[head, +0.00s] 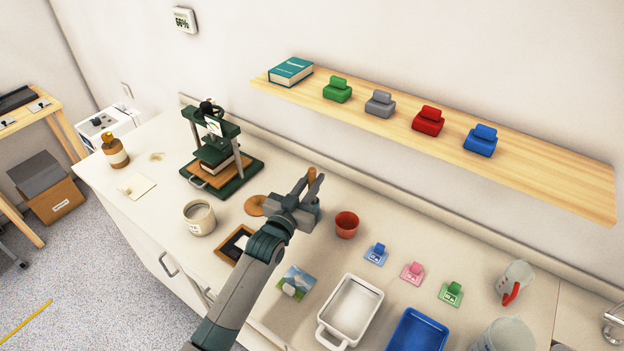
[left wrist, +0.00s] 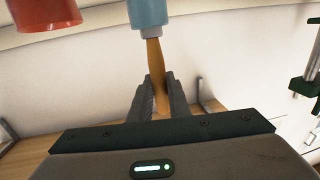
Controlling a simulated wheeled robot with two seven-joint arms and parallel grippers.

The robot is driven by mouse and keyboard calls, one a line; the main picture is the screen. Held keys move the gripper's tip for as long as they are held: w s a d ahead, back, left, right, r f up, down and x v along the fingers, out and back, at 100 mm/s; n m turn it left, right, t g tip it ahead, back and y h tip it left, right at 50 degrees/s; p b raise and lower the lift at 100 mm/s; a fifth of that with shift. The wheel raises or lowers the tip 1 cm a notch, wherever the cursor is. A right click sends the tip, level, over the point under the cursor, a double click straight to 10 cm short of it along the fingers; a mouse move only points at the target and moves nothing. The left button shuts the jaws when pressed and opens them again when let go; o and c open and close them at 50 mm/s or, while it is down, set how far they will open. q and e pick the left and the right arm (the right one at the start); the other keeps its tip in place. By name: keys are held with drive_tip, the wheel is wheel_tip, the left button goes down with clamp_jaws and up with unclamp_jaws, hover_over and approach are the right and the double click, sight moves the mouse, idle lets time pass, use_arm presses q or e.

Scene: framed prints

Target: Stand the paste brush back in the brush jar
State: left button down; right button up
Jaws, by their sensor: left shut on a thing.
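My left gripper (head: 305,196) is shut on the paste brush, gripping its wooden handle (left wrist: 155,62). The handle's tip (head: 312,175) points up above the fingers in the head view. The brush's blue-grey lower part (left wrist: 147,14) hangs below the fingers; its bristles are hidden. The reddish cup (head: 346,226), which appears to be the brush jar, stands on the counter just right of the gripper. The cup also shows in the left wrist view (left wrist: 45,14), apart from the brush. My right gripper is not in view.
A cream pot (head: 199,219) and a green press (head: 222,166) stand to the left. A round tan disc (head: 256,205) lies beside the gripper. Small blue, pink and green clips (head: 452,293) and a white tray (head: 350,306) lie to the right. A shelf (head: 547,165) juts out above the counter.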

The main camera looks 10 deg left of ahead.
use_arm(q)
drive_tip(key=shift+f+b, duration=0.4)
drive_tip(key=shift+f, duration=0.45)
drive_tip(key=c, duration=1.6)
unclamp_jaws()
drive_tip(key=shift+s, duration=0.1)
drive_tip(key=shift+s+a+f, duration=0.1)
drive_tip(key=shift+s, duration=0.15)
drive_tip(key=b+v, duration=0.4)
drive_tip(key=v, duration=1.2)
drive_tip(key=shift+s+a+b, duration=0.15)
drive_tip(key=shift+s+b, duration=0.15)
drive_tip(key=shift+b, duration=0.1)
